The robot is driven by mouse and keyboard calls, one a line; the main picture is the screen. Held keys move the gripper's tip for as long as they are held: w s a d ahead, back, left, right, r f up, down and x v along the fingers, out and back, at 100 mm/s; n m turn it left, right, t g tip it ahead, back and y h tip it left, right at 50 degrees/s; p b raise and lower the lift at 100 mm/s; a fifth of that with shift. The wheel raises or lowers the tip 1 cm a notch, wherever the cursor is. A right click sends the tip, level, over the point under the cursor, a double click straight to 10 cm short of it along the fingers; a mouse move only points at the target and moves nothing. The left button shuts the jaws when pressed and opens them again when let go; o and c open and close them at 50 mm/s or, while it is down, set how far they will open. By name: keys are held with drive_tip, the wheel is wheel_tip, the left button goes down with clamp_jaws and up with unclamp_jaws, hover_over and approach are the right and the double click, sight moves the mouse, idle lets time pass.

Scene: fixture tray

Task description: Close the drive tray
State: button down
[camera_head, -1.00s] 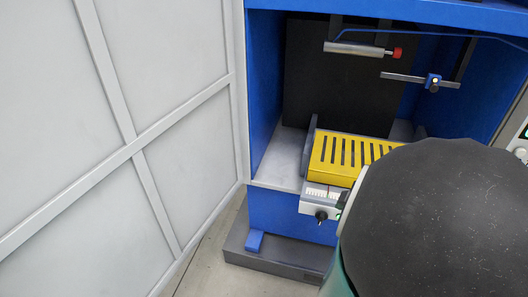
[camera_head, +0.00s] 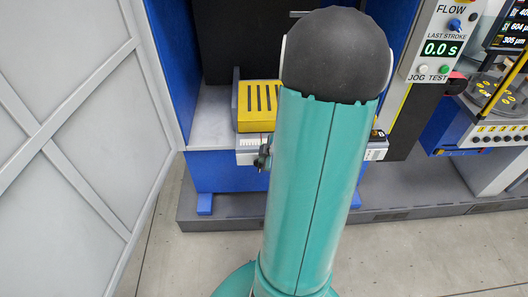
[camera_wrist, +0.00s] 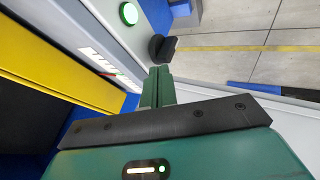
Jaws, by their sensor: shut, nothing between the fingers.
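The drive tray is a yellow slotted tray (camera_head: 258,105) with a pale front panel (camera_head: 248,143), inside a blue cabinet. My arm covers its right part. A black knob (camera_head: 262,157) sits on the panel's front. In the wrist view, the yellow tray (camera_wrist: 70,78) is at left, with the pale front panel (camera_wrist: 108,32) and a round green button beside it. My gripper (camera_wrist: 158,78) shows there with its green fingers together and empty. The fingertips are close to the black knob (camera_wrist: 161,48); I cannot tell whether they touch it. In the head view my arm hides the gripper.
A large pale panel (camera_head: 60,150) stands at the left. The blue cabinet (camera_head: 215,172) has a dark plinth below. A control box (camera_head: 440,45) with a display reading 0.0 s and another machine (camera_head: 490,130) stand at right. The floor in front is open.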

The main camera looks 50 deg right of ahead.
drive_tip(key=shift+w+d, duration=0.8)
drive_tip(key=shift+d, duration=0.1)
